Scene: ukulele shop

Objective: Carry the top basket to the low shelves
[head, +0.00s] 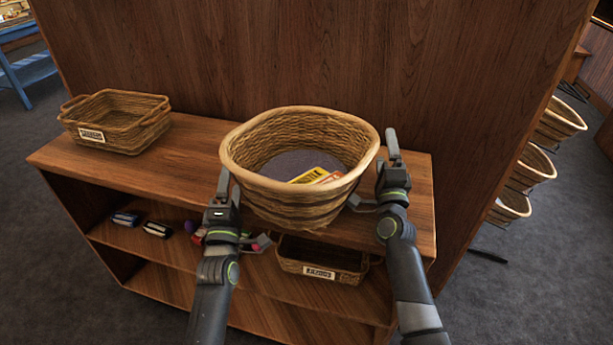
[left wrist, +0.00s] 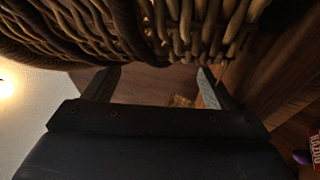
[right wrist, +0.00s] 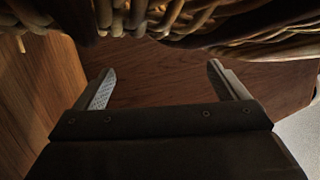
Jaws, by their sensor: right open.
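The round wicker basket (head: 300,205) is at the shelf unit's top, overlapping its front edge in the head view. It is upright, with yellow and red packets (head: 316,176) inside. Its weave fills the top of the left wrist view (left wrist: 150,35) and the right wrist view (right wrist: 170,18). My left gripper (head: 243,213) is at its left side, jaws apart with nothing seen between them. My right gripper (head: 372,168) is at its right side, open and empty. Whether the basket's base touches the shelf is hidden. The low shelves (head: 190,180) are wooden.
A labelled rectangular basket (head: 118,135) stands on the top at left. Another labelled basket (head: 322,262) and small items (head: 140,225) are on the shelf below. A wooden panel (head: 300,55) rises behind. Several hanging baskets (head: 530,165) are at right. The top between the baskets is clear.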

